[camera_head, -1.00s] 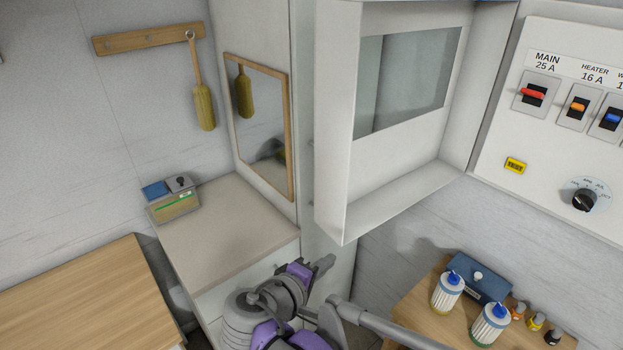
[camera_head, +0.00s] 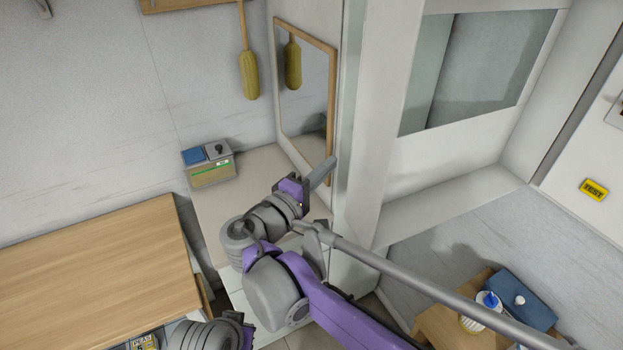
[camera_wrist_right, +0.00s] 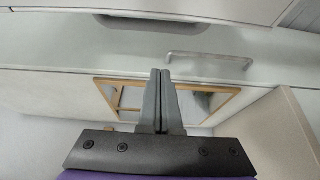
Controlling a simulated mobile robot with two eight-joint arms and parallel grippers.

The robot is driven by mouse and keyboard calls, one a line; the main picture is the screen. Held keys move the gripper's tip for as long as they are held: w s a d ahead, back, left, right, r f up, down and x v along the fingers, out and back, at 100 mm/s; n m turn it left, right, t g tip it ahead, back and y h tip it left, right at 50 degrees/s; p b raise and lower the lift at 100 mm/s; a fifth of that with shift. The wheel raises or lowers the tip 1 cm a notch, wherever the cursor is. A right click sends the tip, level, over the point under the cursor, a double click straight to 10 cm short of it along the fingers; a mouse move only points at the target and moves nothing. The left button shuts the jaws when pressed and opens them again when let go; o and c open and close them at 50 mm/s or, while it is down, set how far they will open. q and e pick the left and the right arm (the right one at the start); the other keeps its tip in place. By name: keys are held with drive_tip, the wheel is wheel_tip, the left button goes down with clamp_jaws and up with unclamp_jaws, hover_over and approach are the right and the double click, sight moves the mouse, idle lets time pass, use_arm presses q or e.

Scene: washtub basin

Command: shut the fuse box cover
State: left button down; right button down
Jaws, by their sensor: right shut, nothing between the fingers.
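The fuse box cover (camera_head: 440,164) stands open in the head view, a white deep-rimmed door with a window, swung out left of the fuse box panel (camera_head: 572,150). Only a part of that panel, with a yellow TEST label (camera_head: 594,189), shows at the right edge. My right gripper (camera_head: 331,162) is shut and empty, left of the cover's outer edge and in front of the mirror; I cannot tell whether it touches anything. In the right wrist view its two fingers (camera_wrist_right: 163,75) are together, below a pale surface with a metal bar handle (camera_wrist_right: 210,58). My left gripper is out of view.
A wood-framed mirror (camera_head: 300,100) stands behind my right gripper. A grey box with a blue top (camera_head: 208,165) sits on the pale counter (camera_head: 265,165). A wooden worktop (camera_head: 100,260) is at left. A small table with a blue box (camera_head: 524,302) and a bottle is below the cover.

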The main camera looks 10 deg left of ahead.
drive_tip(key=s+d, duration=0.2)
drive_tip(key=d, duration=0.1)
drive_tip(key=shift+s, duration=0.15)
drive_tip(key=shift+s, duration=0.15)
idle(0.4)
